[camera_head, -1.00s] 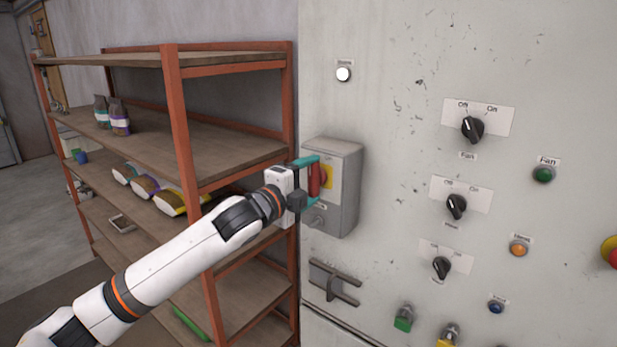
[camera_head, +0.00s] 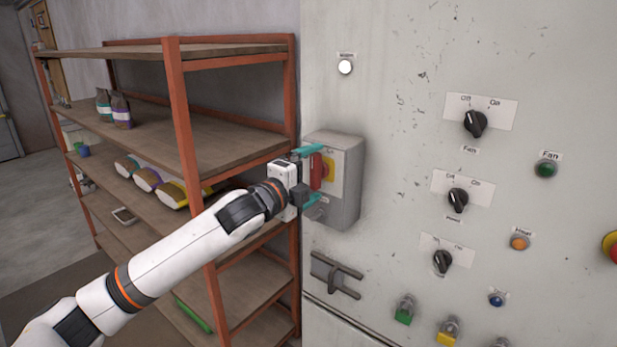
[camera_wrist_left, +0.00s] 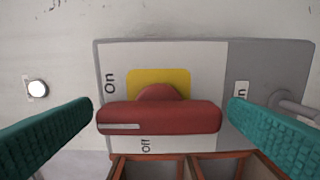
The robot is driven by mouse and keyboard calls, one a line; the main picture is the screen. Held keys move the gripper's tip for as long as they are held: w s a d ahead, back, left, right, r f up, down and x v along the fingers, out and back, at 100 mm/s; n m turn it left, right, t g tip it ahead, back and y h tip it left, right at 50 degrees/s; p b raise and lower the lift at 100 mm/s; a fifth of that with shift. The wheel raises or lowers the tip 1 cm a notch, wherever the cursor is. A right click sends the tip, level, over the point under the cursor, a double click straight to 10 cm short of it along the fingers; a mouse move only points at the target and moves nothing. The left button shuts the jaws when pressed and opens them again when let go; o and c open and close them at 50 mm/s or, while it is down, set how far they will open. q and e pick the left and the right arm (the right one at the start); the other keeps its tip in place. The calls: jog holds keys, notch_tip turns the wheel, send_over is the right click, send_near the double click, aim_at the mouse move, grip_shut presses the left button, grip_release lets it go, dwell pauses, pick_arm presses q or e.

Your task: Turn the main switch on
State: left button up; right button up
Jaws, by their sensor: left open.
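The main switch is a red handle (camera_head: 317,172) on a yellow plate (camera_head: 331,172), on the front of a grey box (camera_head: 347,200) fixed to the cabinet wall. In the left wrist view the red handle (camera_wrist_left: 160,118) lies crosswise between the fingers, with the "On" and "Off" labels on either side of its marked end. My left gripper (camera_head: 311,176) is open, one finger above the handle and one below. In the left wrist view the left gripper (camera_wrist_left: 160,116) shows a gap at each handle end. My right gripper is not in view.
A shelf rack (camera_head: 180,130) with bags and bottles stands close on the left, behind my left arm. On the cabinet, a white lamp (camera_head: 345,67) is lit above the box. Several black knobs and coloured buttons sit to the right. A latch (camera_head: 336,275) projects below the box.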

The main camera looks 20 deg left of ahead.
pick_arm(q)
jog(key=b+v, duration=0.5)
jog(key=v, duration=0.7)
